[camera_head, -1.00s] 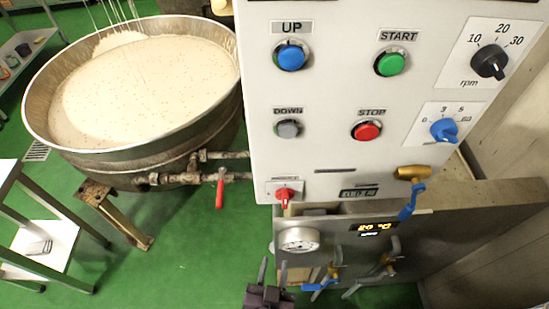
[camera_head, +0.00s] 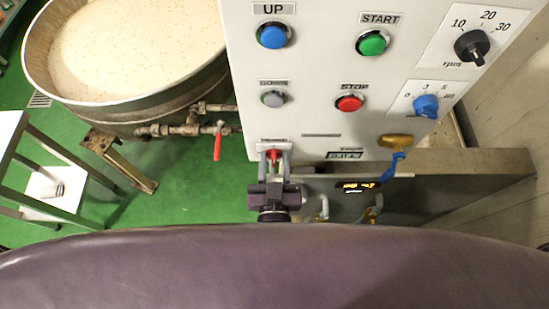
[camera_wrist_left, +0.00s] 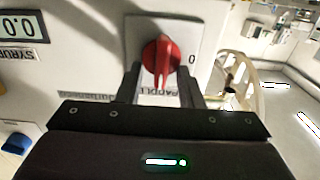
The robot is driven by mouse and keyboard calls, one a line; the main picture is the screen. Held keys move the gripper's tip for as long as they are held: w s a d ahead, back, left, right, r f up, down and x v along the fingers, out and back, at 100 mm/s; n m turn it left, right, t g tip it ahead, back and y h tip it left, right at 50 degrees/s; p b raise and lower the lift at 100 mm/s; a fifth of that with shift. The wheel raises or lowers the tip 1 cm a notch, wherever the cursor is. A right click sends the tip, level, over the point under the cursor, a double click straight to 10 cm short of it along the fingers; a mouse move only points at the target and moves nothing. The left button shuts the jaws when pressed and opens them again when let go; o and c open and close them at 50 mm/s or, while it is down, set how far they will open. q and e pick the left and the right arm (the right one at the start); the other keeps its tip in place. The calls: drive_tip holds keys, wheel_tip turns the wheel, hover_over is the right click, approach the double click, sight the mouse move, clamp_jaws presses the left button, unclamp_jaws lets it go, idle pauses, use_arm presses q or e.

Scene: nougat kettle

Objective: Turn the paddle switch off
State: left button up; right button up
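The paddle switch is a red rotary knob (camera_head: 273,154) on a white plate at the lower left corner of the control panel (camera_head: 325,60). In the left wrist view the red knob (camera_wrist_left: 161,62) shows upside down, its grip upright, with a "0" mark to its right and a partly hidden "PADDLE" label. My left gripper (camera_head: 273,158) is at the panel with one finger on each side of the knob. In the wrist view the fingers of the left gripper (camera_wrist_left: 160,88) are apart, with gaps beside the knob's grip. My right gripper is not in view.
Blue (camera_head: 273,36), green (camera_head: 372,43), grey (camera_head: 274,99) and red (camera_head: 349,103) buttons sit above the switch. A blue-handled valve (camera_head: 396,160) is to the right. A large kettle (camera_head: 130,95) and a red-handled valve (camera_head: 218,142) are left.

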use_arm(q)
clamp_jaws()
drive_tip(key=shift+f, duration=0.1)
idle(0.3)
drive_tip(key=n+b, duration=0.1)
drive_tip(key=n, duration=0.1)
drive_tip(key=shift+a+f+n+b, duration=0.1)
drive_tip(key=shift+a+n+b, duration=0.1)
drive_tip(key=shift+n+b, duration=0.2)
drive_tip(key=n+b, duration=0.2)
drive_tip(key=n, duration=0.1)
drive_tip(key=n+b, duration=0.1)
drive_tip(key=n, duration=0.1)
drive_tip(key=shift+a+f, duration=0.15)
drive_tip(key=shift+a, duration=0.15)
drive_tip(key=n+b, duration=0.1)
drive_tip(key=n, duration=0.1)
drive_tip(key=n+b, duration=0.1)
drive_tip(key=n, duration=0.1)
drive_tip(key=n+b, duration=0.1)
drive_tip(key=shift+a+f+n, duration=0.15)
drive_tip(key=shift+f+n, duration=0.1)
drive_tip(key=shift+n, duration=0.15)
drive_tip(key=n+b, duration=0.2)
drive_tip(key=n, duration=0.2)
drive_tip(key=shift+f, duration=0.15)
drive_tip(key=shift+n, duration=0.3)
